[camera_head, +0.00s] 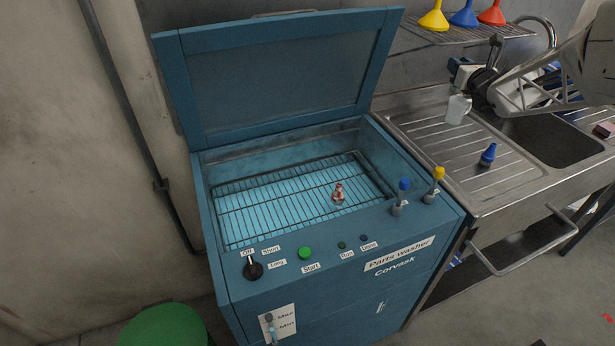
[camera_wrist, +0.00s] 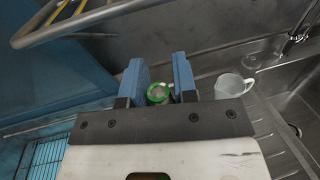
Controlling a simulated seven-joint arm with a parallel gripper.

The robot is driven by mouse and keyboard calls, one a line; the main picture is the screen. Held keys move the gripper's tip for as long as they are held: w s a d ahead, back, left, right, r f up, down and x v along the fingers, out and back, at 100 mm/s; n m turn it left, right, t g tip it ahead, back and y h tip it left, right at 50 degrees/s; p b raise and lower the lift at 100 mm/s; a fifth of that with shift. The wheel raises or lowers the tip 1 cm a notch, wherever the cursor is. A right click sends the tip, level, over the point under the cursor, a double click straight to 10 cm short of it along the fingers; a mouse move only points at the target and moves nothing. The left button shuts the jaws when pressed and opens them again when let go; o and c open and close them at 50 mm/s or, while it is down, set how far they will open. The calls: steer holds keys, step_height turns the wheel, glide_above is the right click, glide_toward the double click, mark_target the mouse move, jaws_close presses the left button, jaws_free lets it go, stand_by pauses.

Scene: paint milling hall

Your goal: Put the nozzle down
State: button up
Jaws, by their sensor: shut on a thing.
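My gripper (camera_wrist: 159,78) is shut on a green-rimmed round part, seen end-on between the two blue fingers in the wrist view; I take it to be the nozzle (camera_wrist: 158,94). Its full shape is hidden. In the head view my gripper (camera_head: 458,66) is over the back of the sink's drainboard (camera_head: 415,124), and I cannot make out the nozzle there. A red nozzle (camera_head: 338,193) stands on the wire rack (camera_head: 270,206) in the open parts washer. A blue nozzle (camera_head: 488,154) stands on the drainboard.
A white mug (camera_head: 458,110) is on the drainboard near my gripper, and right of the fingers in the wrist view (camera_wrist: 230,86). A wire shelf (camera_head: 450,36) with funnels hangs behind. The washer's raised lid (camera_head: 280,75) is left. Most of the rack is free.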

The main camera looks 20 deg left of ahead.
steer(key=s+a+f+n+g+y, duration=0.2)
steer(key=s+a+f+y, duration=0.15)
steer(key=a, duration=0.35)
steer(key=s+a+f+n+g+y, duration=0.2)
steer(key=s+a+f+g, duration=0.15)
steer(key=a, duration=0.45)
steer(key=n+g+y, duration=0.1)
steer(key=n+g, duration=1.1)
steer(key=g, duration=0.5)
glide_above(277, 218)
step_height(277, 218, down, 16)
steer(key=shift+t, duration=0.25)
steer(key=shift+f, duration=0.15)
steer(key=shift+f, duration=2.8)
steer(key=shift+f, duration=2.1)
